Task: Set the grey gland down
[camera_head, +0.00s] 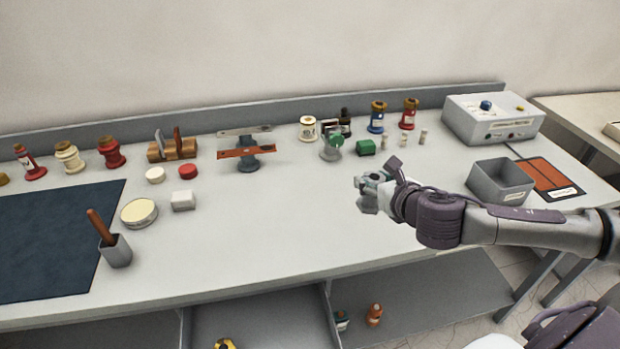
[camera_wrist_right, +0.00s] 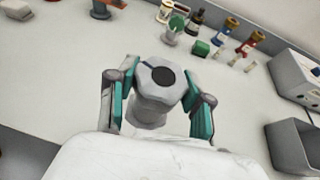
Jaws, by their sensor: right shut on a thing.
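The grey gland (camera_wrist_right: 150,76), a hexagonal grey piece with a dark round hole in its top, sits between the teal-padded fingers of my right gripper (camera_wrist_right: 161,92) in the right wrist view. The gripper is shut on it. In the head view my right gripper (camera_head: 374,188) is over the right-centre of the bench (camera_head: 300,235), and the gland is small and partly hidden by the fingers. I cannot tell whether its underside touches the bench. My left gripper is not in view.
A grey-and-green piece (camera_head: 331,150) and a green block (camera_head: 366,147) stand behind the gripper. A grey open bin (camera_head: 502,182) lies to its right, near an orange pad (camera_head: 551,175). Bench surface left and in front of the gripper is clear.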

